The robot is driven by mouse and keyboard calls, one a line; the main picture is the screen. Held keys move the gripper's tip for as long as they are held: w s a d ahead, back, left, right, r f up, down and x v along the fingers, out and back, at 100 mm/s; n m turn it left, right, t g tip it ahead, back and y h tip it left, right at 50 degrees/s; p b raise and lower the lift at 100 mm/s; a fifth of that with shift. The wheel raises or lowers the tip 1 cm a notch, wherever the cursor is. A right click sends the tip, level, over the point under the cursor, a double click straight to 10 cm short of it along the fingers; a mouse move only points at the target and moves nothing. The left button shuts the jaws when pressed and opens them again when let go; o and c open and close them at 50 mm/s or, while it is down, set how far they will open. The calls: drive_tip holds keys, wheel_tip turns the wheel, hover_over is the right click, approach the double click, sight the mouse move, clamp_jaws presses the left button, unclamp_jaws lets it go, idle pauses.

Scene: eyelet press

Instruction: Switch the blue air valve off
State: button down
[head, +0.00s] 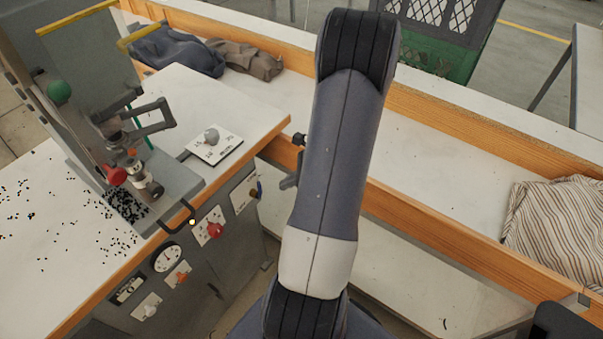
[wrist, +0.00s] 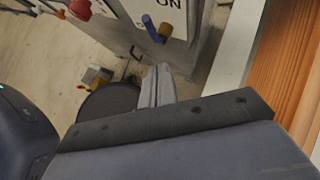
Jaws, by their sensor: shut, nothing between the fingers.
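The blue air valve (wrist: 150,27) shows at the top of the wrist view. It has a short blue lever beside a brass body (wrist: 165,32), on a white plate with the word ON printed near it. In the head view the blue lever (head: 259,187) sits at the right end of the grey front panel, close to my arm. My gripper (wrist: 160,72) shows in the wrist view with its grey fingers together and nothing between them. Its tips are below the valve in the picture and apart from it.
A red switch (head: 214,230), a dial (head: 167,257) and an orange switch (head: 178,278) are on the same panel. The press (head: 132,155) stands on the bench above, with black eyelets (head: 120,205) scattered around. A wooden bench edge (wrist: 290,75) runs along the right of the wrist view.

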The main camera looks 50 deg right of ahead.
sight(259, 190)
drive_tip(key=shift+w+a+f, duration=0.1)
drive_tip(key=shift+w+a, duration=0.6)
drive_tip(key=shift+w, duration=0.2)
drive_tip(key=shift+w+a+f, duration=0.1)
drive_tip(key=shift+w+a, duration=0.55)
drive_tip(key=shift+w, duration=0.2)
drive_tip(key=shift+w+a, duration=0.1)
drive_tip(key=shift+a+h, duration=0.15)
drive_tip(key=shift+h, duration=0.25)
